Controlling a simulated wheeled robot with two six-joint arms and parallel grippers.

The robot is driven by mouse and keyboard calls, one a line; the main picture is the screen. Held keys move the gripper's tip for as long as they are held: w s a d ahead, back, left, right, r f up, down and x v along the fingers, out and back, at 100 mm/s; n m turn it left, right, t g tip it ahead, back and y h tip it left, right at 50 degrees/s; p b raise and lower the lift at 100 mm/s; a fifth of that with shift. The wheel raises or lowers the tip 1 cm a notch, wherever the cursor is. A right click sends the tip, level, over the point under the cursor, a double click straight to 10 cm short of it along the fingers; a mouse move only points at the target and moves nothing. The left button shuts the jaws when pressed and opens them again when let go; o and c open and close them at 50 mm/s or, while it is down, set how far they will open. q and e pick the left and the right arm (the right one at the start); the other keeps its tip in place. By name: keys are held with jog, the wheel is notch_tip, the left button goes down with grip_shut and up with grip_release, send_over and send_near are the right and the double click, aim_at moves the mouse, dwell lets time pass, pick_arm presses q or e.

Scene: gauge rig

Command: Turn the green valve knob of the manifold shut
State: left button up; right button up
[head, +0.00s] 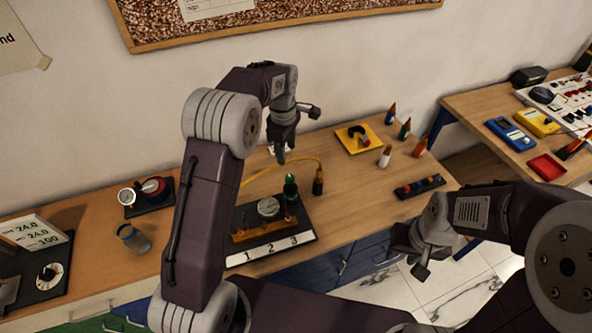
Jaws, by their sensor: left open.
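The manifold (247,238) is a brass-coloured bar on a dark base, with a white strip marked 1 2 3 along its front. A round gauge (268,207) stands on it. The green valve knob (290,187) is upright at its back right. My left gripper (281,157) points down above and behind the green knob, apart from it; its jaws are open and empty. My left arm covers the area left of the manifold. My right gripper (400,241) hangs beyond the bench's front edge at the right, away from the manifold; its finger gap is not clear.
A yellow hose (303,160) arches behind the manifold to a dark fitting (318,186). A yellow tray (358,139), small bottles (405,129) and a dark strip (419,187) lie right. A glass jar (133,239) and red-knobbed device (153,188) stand left. Bare wood lies right of the manifold.

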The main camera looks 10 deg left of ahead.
aim_at(290, 177)
pick_arm(q)
jog(key=f, duration=0.1)
jog(key=d+f+p, duration=0.1)
jog(key=f, duration=0.1)
jog(key=shift+f+g, duration=0.1)
jog(key=shift+g, duration=0.3)
notch_tip(290, 177, down, 8)
jog(key=p, duration=0.2)
jog(key=shift+a+p, duration=0.1)
jog(key=shift+p, duration=0.25)
jog(key=shift+f, duration=0.35)
grip_shut()
pick_arm(e)
notch_tip(290, 177, up, 5)
jog(key=shift+d+f, duration=0.15)
